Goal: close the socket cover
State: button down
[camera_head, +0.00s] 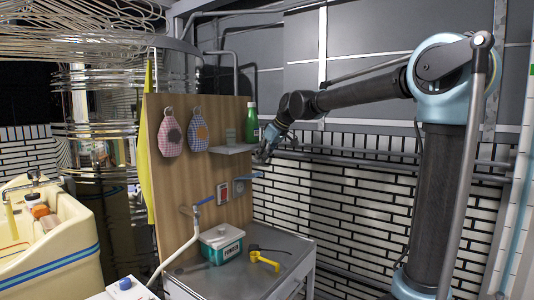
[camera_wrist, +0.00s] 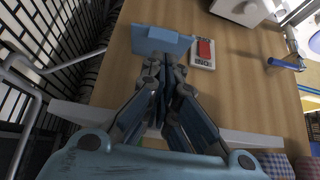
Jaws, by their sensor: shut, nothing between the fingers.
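The socket cover is a blue-grey flap (camera_head: 247,178) on the wooden board, right of a red switch. It sticks out from the board, so it looks open. In the wrist view the flap (camera_wrist: 160,41) lies just beyond my fingertips, and the socket behind it cannot be made out. My gripper (camera_head: 263,155) is in front of the board's right side, above the flap. Its fingers are shut and empty in the wrist view (camera_wrist: 162,65); whether the tips touch the flap cannot be told.
The red switch (camera_wrist: 204,50) in its pale frame sits close beside the flap. A shelf (camera_head: 232,149) with a green bottle (camera_head: 252,122) is near my gripper. A blue-handled tap (camera_head: 222,193) juts from the board. A white-and-green box (camera_head: 222,245) stands on the grey counter below.

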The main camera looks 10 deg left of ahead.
jog(key=shift+x, duration=2.05)
